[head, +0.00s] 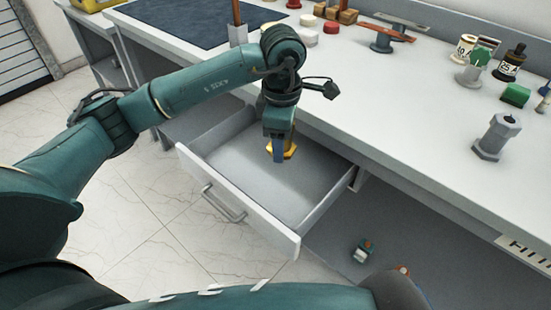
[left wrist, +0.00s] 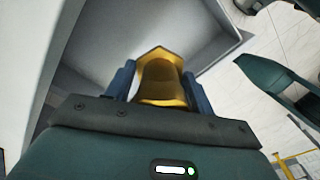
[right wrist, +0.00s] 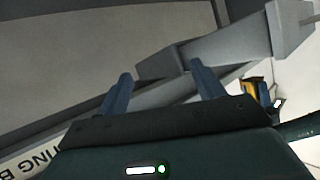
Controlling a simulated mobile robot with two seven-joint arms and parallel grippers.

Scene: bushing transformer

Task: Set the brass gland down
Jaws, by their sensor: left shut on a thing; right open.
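The brass gland (head: 289,149) is a yellow-gold piece with a hexagonal flange. My left gripper (head: 279,150) is shut on it and points down over the open drawer (head: 240,226). In the left wrist view the gland (left wrist: 162,80) sits between the two blue fingers (left wrist: 160,88). I cannot tell whether the gland touches the drawer floor. My right gripper (right wrist: 160,92) shows in the right wrist view with its blue fingers apart and nothing between them. It does not show clearly in the head view.
The workbench (head: 400,135) holds a dark mat (head: 190,18), a grey hexagonal fitting (head: 497,137), a green block (head: 516,95) and several other parts. The drawer sticks out from the bench front and looks otherwise empty. A small box (head: 363,251) lies below, right of the drawer.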

